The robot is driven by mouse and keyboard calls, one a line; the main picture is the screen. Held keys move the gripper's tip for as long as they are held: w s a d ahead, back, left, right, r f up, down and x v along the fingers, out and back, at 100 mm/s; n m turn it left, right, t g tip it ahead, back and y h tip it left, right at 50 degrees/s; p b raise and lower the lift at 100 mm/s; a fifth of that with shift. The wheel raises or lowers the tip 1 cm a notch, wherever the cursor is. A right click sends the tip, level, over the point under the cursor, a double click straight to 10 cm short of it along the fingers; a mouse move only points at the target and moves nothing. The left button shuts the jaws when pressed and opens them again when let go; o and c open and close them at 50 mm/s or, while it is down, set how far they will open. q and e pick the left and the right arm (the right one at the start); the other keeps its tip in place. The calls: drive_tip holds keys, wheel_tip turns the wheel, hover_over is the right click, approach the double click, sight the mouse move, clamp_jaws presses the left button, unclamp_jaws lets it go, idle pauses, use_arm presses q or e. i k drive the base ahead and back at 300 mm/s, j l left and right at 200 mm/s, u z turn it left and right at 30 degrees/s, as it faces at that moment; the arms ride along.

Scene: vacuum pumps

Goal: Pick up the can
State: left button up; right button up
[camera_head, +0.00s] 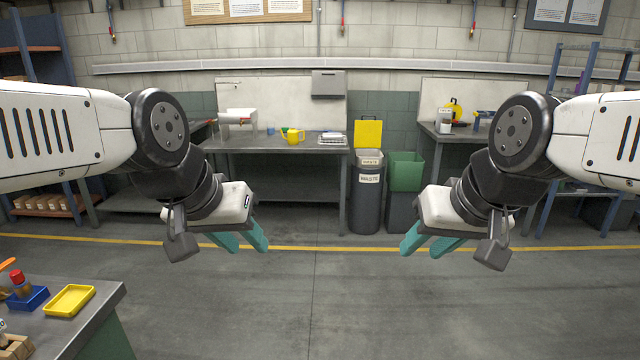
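No thing is plainly the can at this distance. A yellow jug-like container (292,136) stands on the far workbench (270,144). On the right-hand bench, a small white and grey cylinder (444,118) stands beside a yellow rounded container (455,108). My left gripper (246,245) hangs over the floor with its teal fingers apart and nothing between them. My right gripper (422,249) hangs likewise, fingers apart and empty. Both are far from the benches.
A near table (95,318) at lower left holds a yellow tray (70,300) and a blue tray (28,298). A dark waste bin (366,205) and a green bin (405,172) stand between the far benches. The floor ahead is clear.

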sight(293, 134)
drive_tip(key=i+u, duration=0.15)
drive_tip(key=i, duration=0.55)
drive_tip(key=i+l+u, duration=0.1)
drive_tip(key=i, duration=0.6)
drive_tip(key=i+l+u, duration=0.15)
drive_tip(key=i, duration=0.55)
drive_tip(key=i+u, duration=0.45)
drive_tip(key=i, duration=1.7)
drive_tip(key=i+j+z, duration=0.1)
drive_tip(key=i+z, duration=0.2)
drive_tip(key=i, duration=0.2)
drive_tip(key=i+j+z, duration=0.3)
drive_tip(key=i, duration=0.15)
drive_tip(key=i+j+z, duration=0.3)
drive_tip(key=i, duration=0.2)
drive_tip(key=l, duration=0.1)
